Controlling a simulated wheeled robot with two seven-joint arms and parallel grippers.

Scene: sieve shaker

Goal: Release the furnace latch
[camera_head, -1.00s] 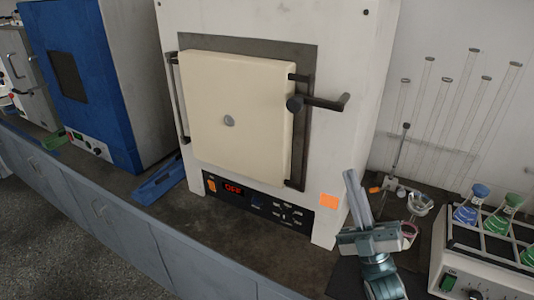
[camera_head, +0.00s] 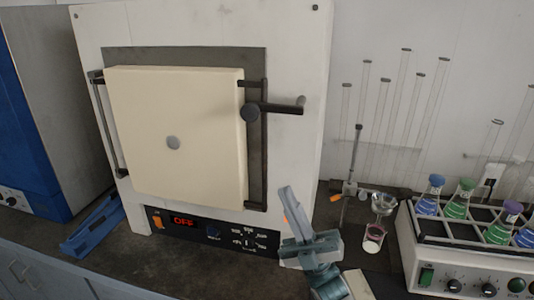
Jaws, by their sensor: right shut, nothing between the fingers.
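The furnace (camera_head: 293,130) stands on the bench with its cream door (camera_head: 175,150) shut against the dark frame. Its black latch handle (camera_head: 280,108) sticks out to the right from a round pivot at the door's upper right edge. The display on the control panel (camera_head: 212,230) reads OFF. My right gripper (camera_head: 290,205) is in front of the furnace's lower right corner, below the latch and apart from it. Its fingers are together, pointing up, with nothing between them. My left gripper is out of the picture.
A blue oven (camera_head: 45,130) stands at the left, with a blue tray-like object (camera_head: 92,226) beside the furnace. At the right are glass tubes (camera_head: 400,100), a small stand (camera_head: 350,165) and a shaker (camera_head: 455,255) holding coloured flasks. The space before the door is clear.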

